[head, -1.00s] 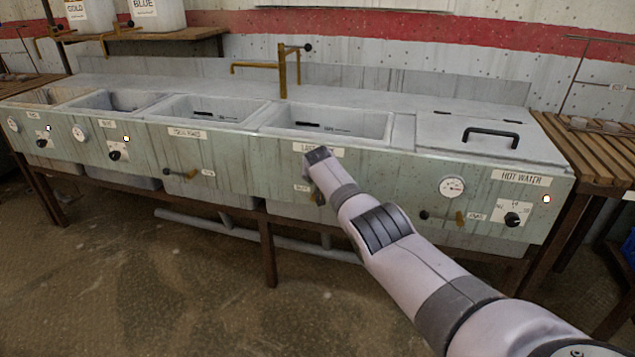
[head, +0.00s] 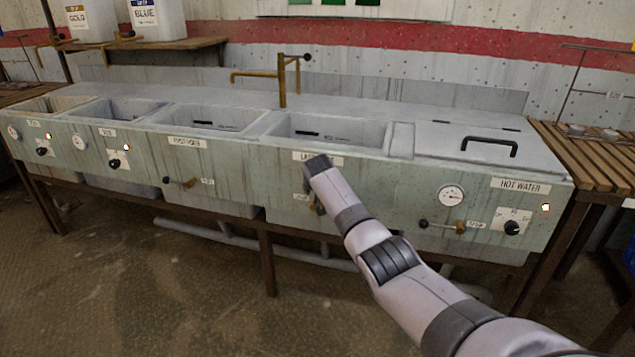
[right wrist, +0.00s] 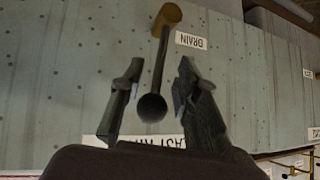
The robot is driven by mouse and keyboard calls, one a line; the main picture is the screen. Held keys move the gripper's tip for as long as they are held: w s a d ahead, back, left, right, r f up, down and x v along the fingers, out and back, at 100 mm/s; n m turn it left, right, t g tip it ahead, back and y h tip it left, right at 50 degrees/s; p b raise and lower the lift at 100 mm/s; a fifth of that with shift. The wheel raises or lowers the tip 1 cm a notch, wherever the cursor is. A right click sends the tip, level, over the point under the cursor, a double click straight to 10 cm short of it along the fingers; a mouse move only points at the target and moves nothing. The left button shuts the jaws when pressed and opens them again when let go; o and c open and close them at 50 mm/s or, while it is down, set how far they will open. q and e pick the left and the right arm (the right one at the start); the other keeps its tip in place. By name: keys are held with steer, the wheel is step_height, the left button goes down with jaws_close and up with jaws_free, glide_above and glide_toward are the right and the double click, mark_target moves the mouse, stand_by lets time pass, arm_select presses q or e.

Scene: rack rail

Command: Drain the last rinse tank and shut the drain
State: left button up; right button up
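The last rinse tank (head: 372,134) is the open basin left of the lidded hot water tank, its name label (head: 334,159) partly covered by my right arm. I cannot tell how much water it holds. In the right wrist view, upside down, its drain lever (right wrist: 159,62) has a brown pivot and black knob (right wrist: 152,107). The lever stands roughly upright, knob toward the name label, beside a DRAIN label (right wrist: 191,41). My right gripper (right wrist: 161,70) is open, fingers on either side of the lever with gaps visible. It also shows in the head view (head: 315,204). My left gripper is not in view.
The neighbouring tank's drain lever (head: 181,182) and the hot water drain lever (head: 441,226) lie about level. A brass tap (head: 283,82) rises behind the tanks. Slatted wooden shelving (head: 590,160) is at the right. The floor in front is clear.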

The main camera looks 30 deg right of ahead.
steer(key=v, duration=0.9)
steer(key=shift+s+a+r, duration=0.15)
steer(key=shift+s+r, duration=0.05)
stand_by(0.4)
